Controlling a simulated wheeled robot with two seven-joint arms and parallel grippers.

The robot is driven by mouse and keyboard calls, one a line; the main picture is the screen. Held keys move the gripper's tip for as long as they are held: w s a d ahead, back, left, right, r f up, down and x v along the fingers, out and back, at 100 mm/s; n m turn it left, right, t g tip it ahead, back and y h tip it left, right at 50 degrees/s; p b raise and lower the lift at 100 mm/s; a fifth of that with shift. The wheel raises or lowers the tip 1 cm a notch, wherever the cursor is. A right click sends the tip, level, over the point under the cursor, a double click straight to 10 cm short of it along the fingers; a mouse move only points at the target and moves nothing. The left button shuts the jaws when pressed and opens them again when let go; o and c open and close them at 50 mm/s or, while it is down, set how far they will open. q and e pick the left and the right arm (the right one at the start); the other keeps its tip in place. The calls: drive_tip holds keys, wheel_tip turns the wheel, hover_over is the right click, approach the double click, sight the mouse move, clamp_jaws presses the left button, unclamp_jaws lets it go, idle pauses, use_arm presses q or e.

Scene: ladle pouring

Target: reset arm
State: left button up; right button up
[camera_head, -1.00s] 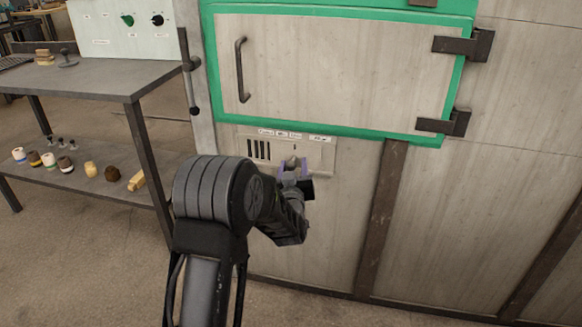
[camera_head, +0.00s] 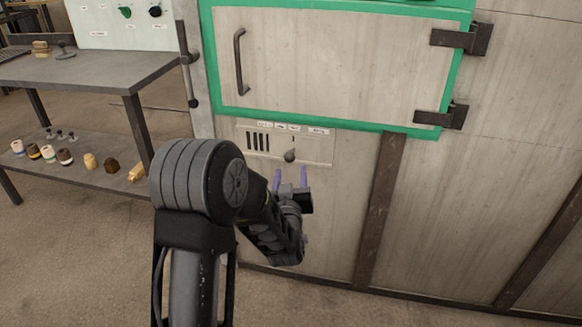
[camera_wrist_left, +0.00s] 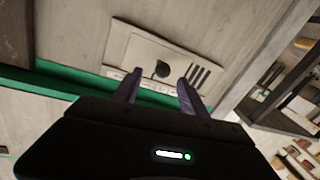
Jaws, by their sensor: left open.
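My left gripper (camera_head: 290,178) is open and empty, with two purple fingers apart. It is just below and in front of a small control panel (camera_head: 313,153) on the cabinet. The panel has a dark round knob (camera_head: 290,156), dark vertical slots (camera_head: 258,142) and small labels above. In the left wrist view the knob (camera_wrist_left: 162,69) shows beyond the gap between the fingers (camera_wrist_left: 158,90), apart from both. The right gripper is out of view.
A green-framed door (camera_head: 335,65) with a handle (camera_head: 240,62) is above the panel, with hinges at right. A grey table (camera_head: 100,72) stands at left, with several small items on its lower shelf (camera_head: 75,172). Floor is clear at lower left.

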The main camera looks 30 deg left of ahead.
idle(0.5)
use_arm(q)
drive_tip(key=s+d+f+m+g+h, duration=0.2)
drive_tip(key=s+d+f+g+h, duration=0.15)
drive_tip(key=d+f, duration=0.55)
drive_tip(key=s+d+f+m+g+h, duration=0.2)
drive_tip(key=d+f+h, duration=0.2)
drive_tip(key=d+f, duration=0.55)
drive_tip(key=s+d+f+m+g+h, duration=0.1)
drive_tip(key=s+d+f+g+h, duration=0.15)
drive_tip(key=s+d+f, duration=0.5)
drive_tip(key=s+d+f+g+h, duration=0.15)
drive_tip(key=s+f+g, duration=0.25)
drive_tip(key=s, duration=0.6)
drive_tip(key=s+d+f+m+g+h, duration=0.1)
drive_tip(key=s+d+f+g+h, duration=0.15)
drive_tip(key=s+d+f, duration=0.5)
wheel_tip(320, 180, up, 29)
drive_tip(key=s+a+p, duration=0.1)
drive_tip(key=p, duration=2.6)
drive_tip(key=shift+s+a+y, duration=0.2)
drive_tip(key=shift+y, duration=0.2)
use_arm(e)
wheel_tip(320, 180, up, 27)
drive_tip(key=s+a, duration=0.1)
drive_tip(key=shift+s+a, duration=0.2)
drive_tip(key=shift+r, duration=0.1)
